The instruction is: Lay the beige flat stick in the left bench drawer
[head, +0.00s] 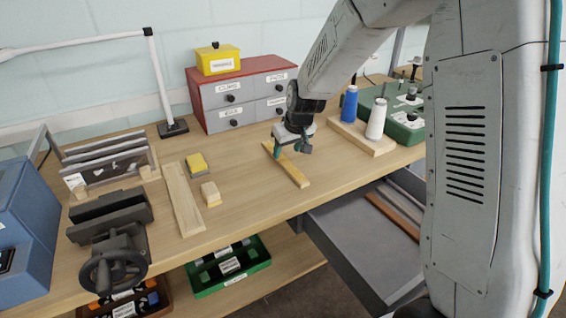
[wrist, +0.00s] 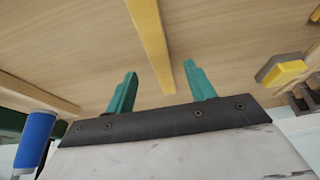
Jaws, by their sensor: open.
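A narrow yellow-beige flat stick (head: 293,172) lies on the bench top, close to the front edge. My gripper (head: 291,151) is over its far end, with the fingers pointing down. In the wrist view the stick (wrist: 150,38) runs between the two teal fingers of my open gripper (wrist: 160,70), which hold nothing. The exact height of the fingers above the bench is hard to tell. An open grey bench drawer (head: 345,240) juts out below the bench front, right of the stick, with a brown strip inside. My arm hides part of the drawer.
A wider pale board (head: 183,200) and two small blocks (head: 196,164) lie to the left, near a dark vise (head: 112,240). A red-and-grey drawer cabinet (head: 240,95) stands behind. Spools on a wooden base (head: 362,137) stand right of my gripper.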

